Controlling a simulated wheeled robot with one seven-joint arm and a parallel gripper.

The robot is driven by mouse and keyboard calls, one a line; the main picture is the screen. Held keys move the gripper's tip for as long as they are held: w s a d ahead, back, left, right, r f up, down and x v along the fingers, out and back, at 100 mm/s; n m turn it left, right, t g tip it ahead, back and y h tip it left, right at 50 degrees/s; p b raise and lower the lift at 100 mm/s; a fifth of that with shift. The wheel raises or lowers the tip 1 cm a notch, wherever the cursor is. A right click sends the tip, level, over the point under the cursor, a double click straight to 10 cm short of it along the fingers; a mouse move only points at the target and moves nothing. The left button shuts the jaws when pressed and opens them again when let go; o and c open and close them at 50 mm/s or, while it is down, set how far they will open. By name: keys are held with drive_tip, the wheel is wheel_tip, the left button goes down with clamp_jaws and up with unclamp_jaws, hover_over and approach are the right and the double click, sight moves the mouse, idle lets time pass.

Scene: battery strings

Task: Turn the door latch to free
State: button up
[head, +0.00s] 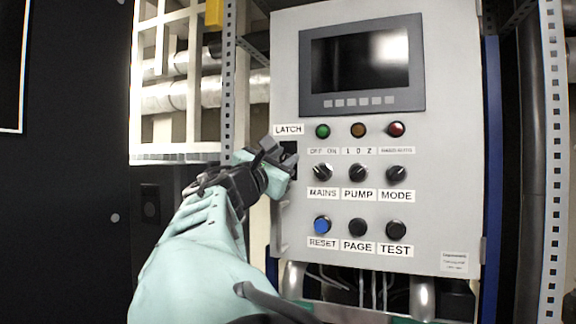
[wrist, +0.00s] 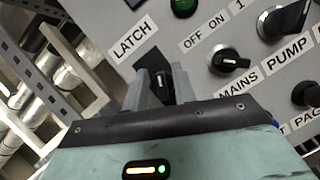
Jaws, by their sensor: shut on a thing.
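The door latch is a dark part on the left edge of the grey cabinet door, just under the LATCH label (head: 289,129). In the head view my gripper (head: 283,157) is at the latch and covers most of it. In the wrist view the dark latch (wrist: 153,62) shows between and beyond the fingers of my gripper (wrist: 160,85). The fingers are closed on it. The latch's exact angle is hard to tell because the fingers hide much of it.
The cabinet (head: 440,130) carries a dark screen (head: 360,62), lamps, the MAINS knob (head: 322,173) and other knobs, and the blue RESET button (head: 322,225), all right of my gripper. A perforated metal post (head: 229,80) stands close on the left. Pipes and cables run below.

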drive_tip(key=m+g+h, duration=0.1)
drive_tip(key=m, duration=0.3)
drive_tip(key=m+g+b, duration=0.1)
drive_tip(key=m+g, duration=0.1)
drive_tip(key=m, duration=0.2)
drive_tip(key=shift+d+h, duration=0.15)
drive_tip(key=shift+h, duration=0.25)
drive_tip(key=m+g, duration=0.1)
drive_tip(key=m, duration=0.3)
drive_tip(key=m+g, duration=0.1)
drive_tip(key=m, duration=0.1)
drive_tip(key=shift+f+m+g+y+p, duration=0.25)
drive_tip(key=shift+m+g+y+p, duration=0.05)
drive_tip(key=shift+m+y+p, duration=0.1)
drive_tip(key=o, duration=0.6)
drive_tip(key=shift+r, duration=0.1)
